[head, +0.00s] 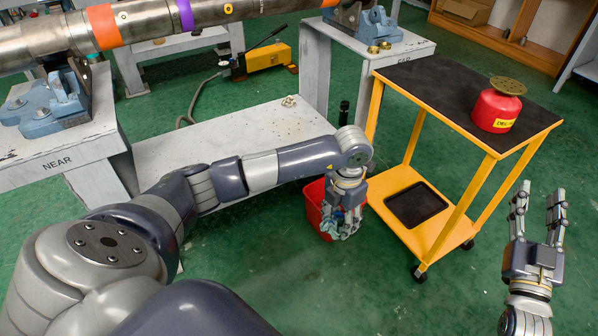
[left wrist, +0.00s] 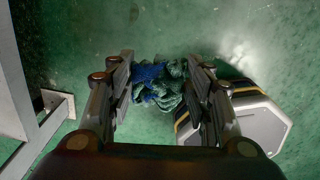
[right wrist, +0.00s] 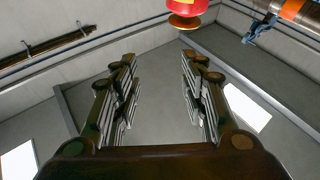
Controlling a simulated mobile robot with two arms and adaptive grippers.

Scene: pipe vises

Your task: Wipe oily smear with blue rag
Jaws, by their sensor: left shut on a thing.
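My left gripper (head: 345,230) points down over the floor and is shut on a crumpled blue and teal rag. The blue rag (left wrist: 158,84) shows between its fingers in the left wrist view, with green floor around it. In the head view the rag is mostly hidden by the fingers. A pale shiny patch (left wrist: 237,50) shows on the floor in the left wrist view; I cannot tell whether it is the oily smear. My right gripper (head: 538,208) is open and empty, pointing up at the right; its wrist view shows the ceiling between the fingers.
A red bin (head: 316,212) stands right behind my left gripper. A yellow cart (head: 447,248) with a black top stands to its right, bearing a red can (head: 496,110). A low grey platform (head: 225,147) and the NEAR vise stand (head: 65,158) are left. The front floor is clear.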

